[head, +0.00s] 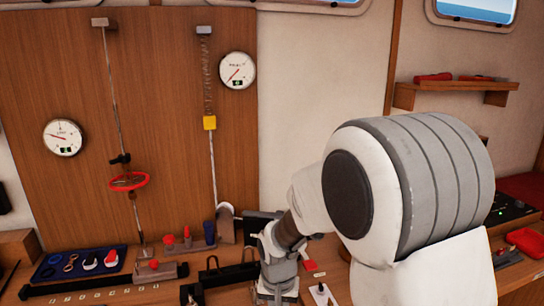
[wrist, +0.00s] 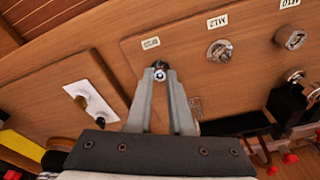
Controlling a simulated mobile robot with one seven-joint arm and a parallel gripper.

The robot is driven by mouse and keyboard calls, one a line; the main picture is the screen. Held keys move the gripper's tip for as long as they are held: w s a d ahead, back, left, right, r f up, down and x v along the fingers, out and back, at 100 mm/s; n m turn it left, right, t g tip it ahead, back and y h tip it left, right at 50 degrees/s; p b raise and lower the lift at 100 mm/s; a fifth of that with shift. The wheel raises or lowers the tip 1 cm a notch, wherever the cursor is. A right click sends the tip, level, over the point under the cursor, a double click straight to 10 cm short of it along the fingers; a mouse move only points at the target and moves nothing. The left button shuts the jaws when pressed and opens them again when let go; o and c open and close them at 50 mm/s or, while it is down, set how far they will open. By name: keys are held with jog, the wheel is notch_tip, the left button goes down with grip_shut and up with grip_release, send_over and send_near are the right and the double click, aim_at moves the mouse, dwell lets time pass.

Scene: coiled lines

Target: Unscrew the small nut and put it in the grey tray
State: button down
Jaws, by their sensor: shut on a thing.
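In the wrist view my gripper (wrist: 160,78) has its two fingers closed together at the tips on the small nut (wrist: 159,66), a little metal piece on a wooden board (wrist: 190,75). A small label lies just beyond it. The fingertips cover part of the nut, and I cannot tell whether it is still on its thread. In the head view my arm hides the fingertips and the nut. I cannot make out a grey tray in either view.
Two larger nuts, one by the M12 label (wrist: 220,50) and one by the M10 label (wrist: 290,38), sit right of my gripper. A white plate (wrist: 92,95) lies left. A red tray (head: 527,241) is far right.

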jog(key=shift+r, duration=0.25)
jog(key=shift+r+p, duration=1.7)
jog(key=shift+r, duration=0.45)
jog(key=shift+d+f, duration=0.1)
